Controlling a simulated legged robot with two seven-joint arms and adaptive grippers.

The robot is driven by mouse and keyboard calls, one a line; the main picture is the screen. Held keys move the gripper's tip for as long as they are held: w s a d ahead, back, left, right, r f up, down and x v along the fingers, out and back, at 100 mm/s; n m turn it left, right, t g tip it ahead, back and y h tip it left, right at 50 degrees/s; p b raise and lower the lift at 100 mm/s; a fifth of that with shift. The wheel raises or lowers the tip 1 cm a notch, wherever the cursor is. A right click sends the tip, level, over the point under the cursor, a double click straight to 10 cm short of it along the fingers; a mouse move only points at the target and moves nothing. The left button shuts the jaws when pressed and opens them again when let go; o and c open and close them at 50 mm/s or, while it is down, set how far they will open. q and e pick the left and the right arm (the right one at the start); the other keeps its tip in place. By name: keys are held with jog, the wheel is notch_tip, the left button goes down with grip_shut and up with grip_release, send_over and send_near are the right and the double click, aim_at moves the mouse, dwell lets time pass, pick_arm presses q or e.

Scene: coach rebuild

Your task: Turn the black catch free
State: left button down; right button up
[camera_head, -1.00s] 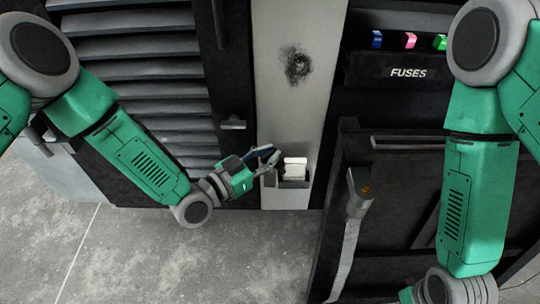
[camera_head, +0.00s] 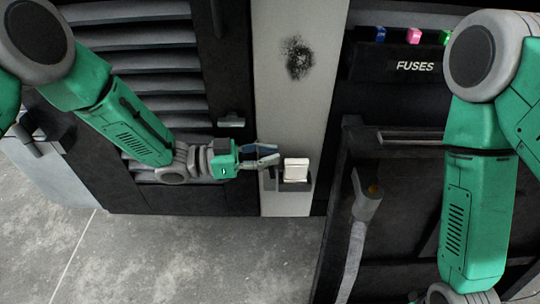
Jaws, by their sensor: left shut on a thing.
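My left gripper (camera_head: 270,157) reaches in from the left, low in front of a pale upright panel (camera_head: 290,105). Its two fingers point right and are shut on a small dark piece, which I take to be the black catch (camera_head: 269,178). The fingers hide most of it, so its angle cannot be told. Just right of the fingertips, a white block (camera_head: 296,170) sits in a dark holder (camera_head: 297,185). My right arm comes down at the right, and its gripper is out of view.
A dark louvred door (camera_head: 150,75) with a small handle (camera_head: 231,122) stands left. A black fuse shelf (camera_head: 400,67) with coloured fuses is at upper right. A grey strap (camera_head: 350,255) hangs from a dark cabinet (camera_head: 410,215) at lower right. The floor in front is clear.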

dwell(0.3)
pick_arm(q)
jog(key=c, duration=1.6)
grip_release()
jog(key=s+a, duration=0.1)
jog(key=a, duration=1.1)
jog(key=shift+s, duration=0.15)
jog(key=shift+f, duration=0.1)
